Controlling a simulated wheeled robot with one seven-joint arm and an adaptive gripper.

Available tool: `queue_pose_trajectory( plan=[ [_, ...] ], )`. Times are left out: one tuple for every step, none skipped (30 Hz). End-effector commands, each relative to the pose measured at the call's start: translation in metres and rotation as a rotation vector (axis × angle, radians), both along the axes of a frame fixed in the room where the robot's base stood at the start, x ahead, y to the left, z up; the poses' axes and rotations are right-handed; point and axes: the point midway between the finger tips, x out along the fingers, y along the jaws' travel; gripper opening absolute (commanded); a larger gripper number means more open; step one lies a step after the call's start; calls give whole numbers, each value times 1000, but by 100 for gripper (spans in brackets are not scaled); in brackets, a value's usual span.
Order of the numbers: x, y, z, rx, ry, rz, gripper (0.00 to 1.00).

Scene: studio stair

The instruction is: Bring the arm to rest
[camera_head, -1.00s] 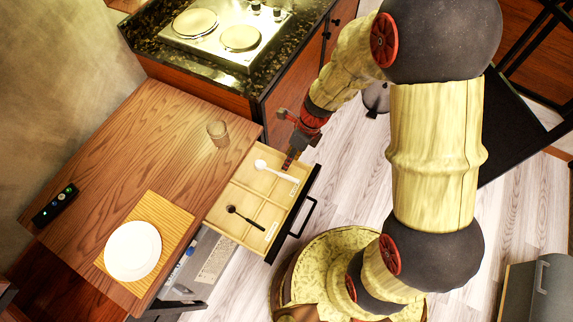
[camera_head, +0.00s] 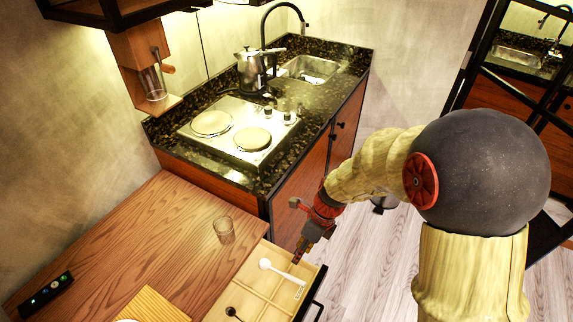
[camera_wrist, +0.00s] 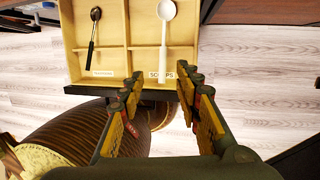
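My gripper (camera_wrist: 160,100) is open in the wrist view, with nothing between its fingers. In the head view it (camera_head: 300,252) points down by the far right corner of an open drawer (camera_head: 316,296). The drawer is pulled out from under the wooden table and divided into compartments. A white spoon (camera_wrist: 166,30) lies in one compartment, above a label reading "SCOOPS". A dark spoon (camera_wrist: 94,35) lies in the neighbouring compartment, by a label too small to read. The white spoon also shows in the head view (camera_head: 281,271).
A glass (camera_head: 224,230) stands on the wooden table (camera_head: 130,245), with a black remote (camera_head: 46,296) at the left. The counter (camera_head: 315,103) behind carries a hotplate (camera_head: 240,132), a kettle (camera_head: 249,72) and a sink (camera_head: 312,68). Pale floor (camera_head: 385,262) is open right of the drawer.

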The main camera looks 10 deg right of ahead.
Motion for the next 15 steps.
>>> queue_pose_trajectory(
  plan=[
    [0,0,0,0,0,0,34],
    [0,0,0,0,0,0,34],
    [0,0,0,0,-1,3,34],
    [0,0,0,0,-2,9,34],
    [0,0,0,1,-6,20,34],
    [0,0,0,2,-13,47,34],
    [-1,0,0,3,-20,76,34],
    [-1,0,0,5,-28,114,34],
    [-3,0,0,8,-39,179,34],
    [-5,0,0,10,-48,239,34],
    [-9,-1,-1,11,-56,307,34],
    [-17,-2,-3,14,-64,409,34],
    [-22,-3,-3,17,-72,489,34],
    [-28,-5,-3,22,-81,571,34],
    [-34,-7,1,24,-100,682,34]
  ],
)
